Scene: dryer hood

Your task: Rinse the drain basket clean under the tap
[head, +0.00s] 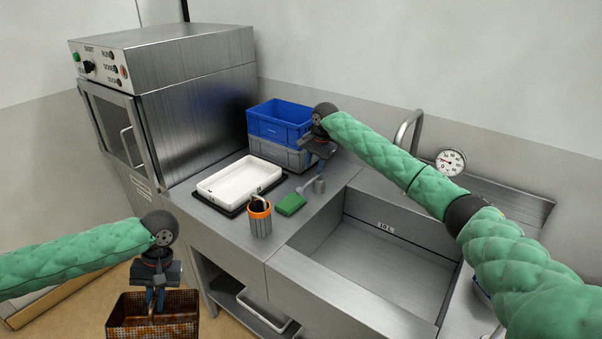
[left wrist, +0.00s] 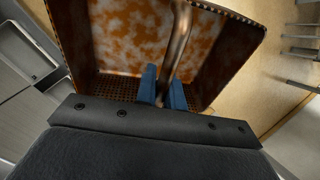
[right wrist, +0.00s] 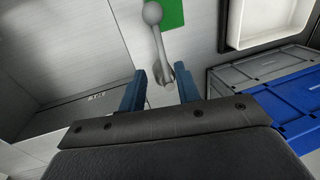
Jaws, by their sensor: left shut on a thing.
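The drain basket (head: 152,318) is a dark mesh box with rusty-brown soiling. It hangs low at the left, over the floor and away from the sink. My left gripper (head: 155,297) is shut on its handle; the left wrist view shows the blue fingers around the bar (left wrist: 181,40) and orange and white blotches on the inside wall (left wrist: 125,40). The curved tap (head: 410,125) stands behind the sink (head: 385,275), partly hidden by my right arm. My right gripper (head: 318,170) is open and empty above the counter, over a grey lever-like thing with a ball end (right wrist: 153,15).
A white tray (head: 215,187) on a black mat, an orange-rimmed cup (head: 260,222) and a green sponge (head: 290,204) occupy the counter. A blue crate (head: 280,117) sits on a grey one. A steel hood machine (head: 190,90) stands left. The sink bowl looks empty.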

